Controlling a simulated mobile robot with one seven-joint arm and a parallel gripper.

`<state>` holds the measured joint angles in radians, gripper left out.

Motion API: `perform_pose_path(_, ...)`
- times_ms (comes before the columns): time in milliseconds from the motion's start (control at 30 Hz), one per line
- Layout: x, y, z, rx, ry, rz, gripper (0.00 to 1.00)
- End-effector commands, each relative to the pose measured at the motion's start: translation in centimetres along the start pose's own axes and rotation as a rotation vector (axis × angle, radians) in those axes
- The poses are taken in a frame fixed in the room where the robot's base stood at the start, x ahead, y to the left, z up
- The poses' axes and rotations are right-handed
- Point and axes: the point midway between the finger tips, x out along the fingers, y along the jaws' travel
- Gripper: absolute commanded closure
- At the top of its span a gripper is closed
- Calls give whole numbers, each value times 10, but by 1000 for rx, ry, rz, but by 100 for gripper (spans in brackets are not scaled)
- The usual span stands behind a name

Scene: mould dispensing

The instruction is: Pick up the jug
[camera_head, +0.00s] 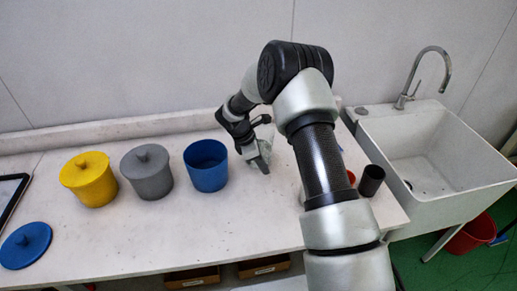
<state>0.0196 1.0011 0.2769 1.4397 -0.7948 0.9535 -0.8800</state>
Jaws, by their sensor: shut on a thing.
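My gripper (258,158) is over the middle of the white table, just right of the open blue pot, and points down. It is shut on a small pale grey thing (265,149), which I take to be the jug. Only a small part of it shows, and its full shape and handle cannot be made out. I cannot tell whether it touches the table or is lifted.
A yellow lidded pot (89,180), a grey lidded pot (147,173) and an open blue pot (206,166) stand left. A blue lid (26,245) lies front left. A black cup (371,181) stands near the sink (425,160). The table's front middle is clear.

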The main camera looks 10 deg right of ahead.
Motion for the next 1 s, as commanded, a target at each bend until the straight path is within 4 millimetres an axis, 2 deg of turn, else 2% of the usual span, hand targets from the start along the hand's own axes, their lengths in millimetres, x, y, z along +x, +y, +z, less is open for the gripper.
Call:
perform_pose_path(33, 5, -6, -2, -6, -1, -16, 100)
perform_pose_path(567, -2, -4, 1, -5, -1, -11, 100)
perform_pose_path(1000, -41, 0, 17, 1, 0, 0, 100)
